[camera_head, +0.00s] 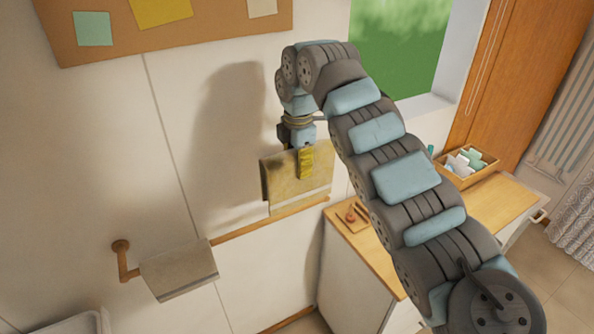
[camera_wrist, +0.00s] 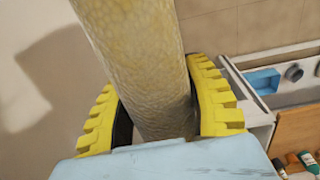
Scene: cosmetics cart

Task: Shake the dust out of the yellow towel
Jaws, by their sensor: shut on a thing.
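The yellow towel (camera_head: 280,180) is a dull yellow cloth with a pale stripe near its lower edge. In the head view it hangs in front of the wall, just above a wooden rail. My gripper (camera_head: 305,162) points down and is shut on the towel's upper part. In the wrist view the towel (camera_wrist: 140,60) runs as a thick textured fold between the two yellow fingers of my gripper (camera_wrist: 160,112). I cannot tell whether the towel's lower edge touches the rail. No separate dust is visible.
A greyish towel (camera_head: 178,272) hangs on a wooden wall holder (camera_head: 122,258) at the lower left. The wooden rail (camera_head: 245,230) runs along the wall. A wooden-topped counter (camera_head: 485,212) at the right bears a box of small items (camera_head: 465,165). A window (camera_head: 395,45) is behind my arm.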

